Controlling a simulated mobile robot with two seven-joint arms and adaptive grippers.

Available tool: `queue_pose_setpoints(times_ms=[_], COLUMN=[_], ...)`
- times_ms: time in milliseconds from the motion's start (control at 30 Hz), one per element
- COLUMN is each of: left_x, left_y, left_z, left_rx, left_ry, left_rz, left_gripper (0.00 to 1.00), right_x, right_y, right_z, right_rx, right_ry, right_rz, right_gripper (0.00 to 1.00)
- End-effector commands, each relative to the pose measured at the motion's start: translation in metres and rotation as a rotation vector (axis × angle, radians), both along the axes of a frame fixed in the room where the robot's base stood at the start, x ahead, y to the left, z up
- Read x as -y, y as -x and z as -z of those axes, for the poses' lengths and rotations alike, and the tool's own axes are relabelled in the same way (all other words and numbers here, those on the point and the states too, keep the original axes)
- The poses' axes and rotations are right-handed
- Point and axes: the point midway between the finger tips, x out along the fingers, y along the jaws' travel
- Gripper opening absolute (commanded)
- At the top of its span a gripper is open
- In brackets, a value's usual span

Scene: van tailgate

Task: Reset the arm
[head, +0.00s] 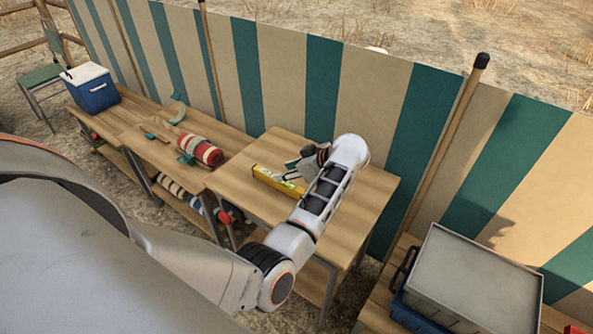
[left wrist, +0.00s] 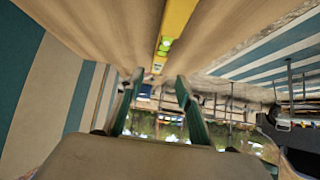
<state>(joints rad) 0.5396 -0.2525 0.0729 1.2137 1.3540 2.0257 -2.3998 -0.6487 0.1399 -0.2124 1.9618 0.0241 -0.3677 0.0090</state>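My left arm reaches over the wooden table in the middle of the head view. Its gripper (head: 293,174) is low over the tabletop, beside a yellow spirit level (head: 275,181). In the left wrist view the two dark green fingers (left wrist: 158,80) stand apart with nothing clasped between them. The yellow level (left wrist: 174,25) lies on the wooden top beyond the fingertips, its near end showing in line with the gap. The arm and gripper hide part of the tabletop. My right gripper is in neither view.
A striped windbreak (head: 325,85) with wooden poles runs behind the tables. The left bench holds a blue and white cooler (head: 92,90), a red and white roll (head: 200,151) and small tools. A grey-lidded box (head: 475,275) stands lower right. The table's right part is clear.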

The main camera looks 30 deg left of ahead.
Motion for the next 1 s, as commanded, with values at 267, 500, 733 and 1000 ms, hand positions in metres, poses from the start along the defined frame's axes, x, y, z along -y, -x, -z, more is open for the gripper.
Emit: queue_pose_setpoints(times_ms=[267,500,733,1000], left_x=[0.058,0.053,0.032,0.008], left_y=[0.002,0.001,0.001,0.000], left_z=[0.008,0.013,0.037,0.064], left_rx=[-0.006,-0.007,-0.010,-0.011], left_ry=[0.112,0.110,0.109,0.108], left_rz=[0.015,0.015,0.015,0.016], left_gripper=[0.36,0.36,0.36,0.36], right_x=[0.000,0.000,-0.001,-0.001], right_y=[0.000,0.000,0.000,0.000], right_z=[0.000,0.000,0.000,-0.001], right_rx=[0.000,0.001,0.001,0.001], right_ry=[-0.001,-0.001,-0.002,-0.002], right_rz=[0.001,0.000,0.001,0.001], right_gripper=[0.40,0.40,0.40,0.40])
